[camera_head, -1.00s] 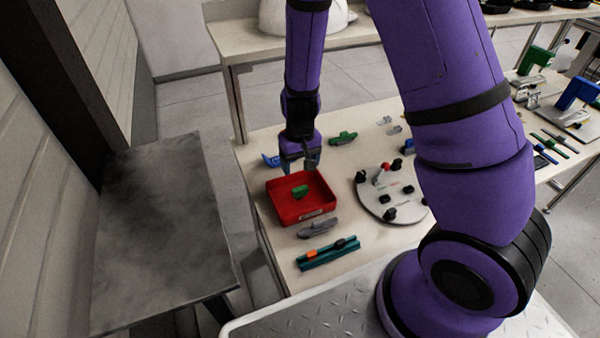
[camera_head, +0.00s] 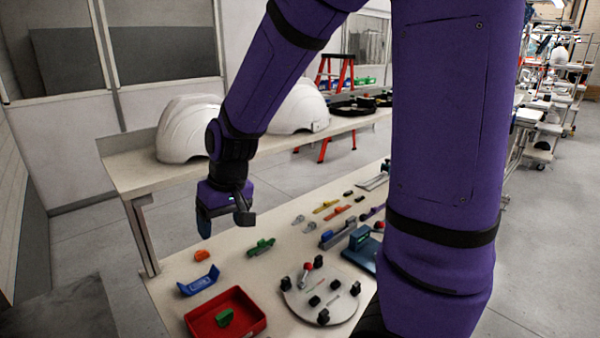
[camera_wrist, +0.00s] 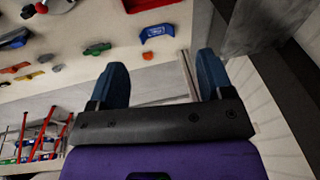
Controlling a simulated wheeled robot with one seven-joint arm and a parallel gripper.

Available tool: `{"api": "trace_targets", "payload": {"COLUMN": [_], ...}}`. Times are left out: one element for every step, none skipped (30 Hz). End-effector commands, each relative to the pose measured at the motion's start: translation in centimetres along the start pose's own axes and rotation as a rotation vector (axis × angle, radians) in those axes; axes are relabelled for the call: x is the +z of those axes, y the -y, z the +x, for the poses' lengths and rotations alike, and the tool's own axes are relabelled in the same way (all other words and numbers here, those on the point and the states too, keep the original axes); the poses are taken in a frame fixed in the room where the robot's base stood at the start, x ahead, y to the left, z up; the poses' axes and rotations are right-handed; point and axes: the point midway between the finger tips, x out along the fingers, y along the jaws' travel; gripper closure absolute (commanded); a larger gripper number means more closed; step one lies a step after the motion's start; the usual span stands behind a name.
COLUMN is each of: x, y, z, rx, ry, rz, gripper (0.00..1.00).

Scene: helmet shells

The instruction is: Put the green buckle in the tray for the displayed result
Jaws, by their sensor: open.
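A small green piece, which looks like the green buckle (camera_head: 224,317), lies inside the red tray (camera_head: 262,326) at the table's near left. A second green piece (camera_head: 260,247) lies on the bare table behind the tray. My gripper (camera_head: 224,222) is open and empty, raised near the table's left edge, apart from the tray. In the wrist view its two blue fingers (camera_wrist: 162,75) are spread with nothing between them. The tray's edge (camera_wrist: 145,4) shows at the top of that view, and the second green piece (camera_wrist: 97,49) lies left of the fingers. No readable result display shows.
A blue bracket (camera_head: 199,281) and an orange piece (camera_head: 202,256) lie behind the tray. A round plate with black knobs (camera_head: 322,294) is to its right. White helmet shells (camera_head: 187,130) stand on a shelf behind. My arm hides part of the right side.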

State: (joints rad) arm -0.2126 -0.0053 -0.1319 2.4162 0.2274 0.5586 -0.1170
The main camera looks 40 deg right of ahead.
Motion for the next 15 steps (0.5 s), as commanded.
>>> {"api": "trace_targets", "payload": {"x": [0.5, 0.9, 1.4, 1.9, 2.3, 2.9, 3.4, 3.9, 4.6, 5.2, 5.7, 6.5, 7.1, 7.8, 8.6], "y": [-0.1, -0.2, -0.3, -0.4, -0.5, -0.6, -0.7, -0.8, -0.9, -1.0, -1.1, -1.2, -1.4, -1.5, -1.6], "z": [-1.9, -2.9, -4.1, -5.0, -5.8, -7.0, -7.8, -8.6, -9.7, -10.4, -11.1, -12.1, -12.8, -13.4, -14.3], "rx": [-0.004, -0.005, -0.005, -0.004, -0.003, -0.001, 0.002, 0.004, 0.009, 0.013, 0.018, 0.025, 0.031, 0.038, 0.047], "ry": [-0.026, -0.037, -0.051, -0.061, -0.071, -0.086, -0.097, -0.108, -0.123, -0.133, -0.144, -0.158, -0.17, -0.181, -0.196], "rz": [-0.004, -0.006, -0.008, -0.01, -0.012, -0.014, -0.016, -0.018, -0.02, -0.021, -0.022, -0.023, -0.023, -0.024, -0.025], "gripper": [0.26, 0.26, 0.26, 0.26, 0.26, 0.26, 0.26, 0.26, 0.26, 0.26, 0.26, 0.26, 0.26, 0.26, 0.26]}}
